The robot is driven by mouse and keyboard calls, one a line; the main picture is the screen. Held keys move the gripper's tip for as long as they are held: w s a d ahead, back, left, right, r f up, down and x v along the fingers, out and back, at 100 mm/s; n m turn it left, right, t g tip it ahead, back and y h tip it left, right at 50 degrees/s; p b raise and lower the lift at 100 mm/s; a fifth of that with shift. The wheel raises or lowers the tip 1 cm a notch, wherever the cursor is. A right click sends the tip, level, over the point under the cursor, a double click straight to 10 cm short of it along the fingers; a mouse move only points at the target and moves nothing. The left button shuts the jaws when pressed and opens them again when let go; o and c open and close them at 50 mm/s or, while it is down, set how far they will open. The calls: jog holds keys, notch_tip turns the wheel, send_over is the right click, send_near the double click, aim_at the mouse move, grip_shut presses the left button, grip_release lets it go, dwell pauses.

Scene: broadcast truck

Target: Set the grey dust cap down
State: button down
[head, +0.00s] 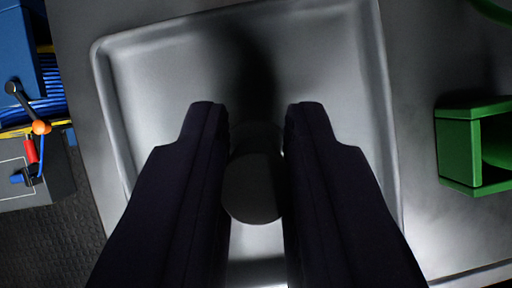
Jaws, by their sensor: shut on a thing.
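My gripper (258,112) is in the middle of the head view, its two dark fingers pointing away over a metal tray. The grey dust cap (252,190) is a dark, rounded piece between the fingers, and they are shut on it. Its lower part lies in shadow and its sides are hidden by the fingers. The grey metal tray (340,50) with a raised rim lies beneath the gripper. I cannot tell whether the cap touches the tray.
A green open-sided box (458,145) stands to the right of the tray. At the left are a blue box (15,45), blue cables (52,88) and a grey panel with an orange-knobbed lever (40,127). The tray's upper left floor is bare.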

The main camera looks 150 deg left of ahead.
jog(key=c, duration=1)
grip_release()
jog(key=shift+f, duration=0.1)
jog(key=shift+r, duration=0.25)
jog(key=p+v, duration=0.8)
jog(key=v, duration=0.3)
jog(key=shift+s+a+r, duration=0.1)
jog(key=shift+s+r, duration=0.1)
jog(key=shift+r, duration=0.15)
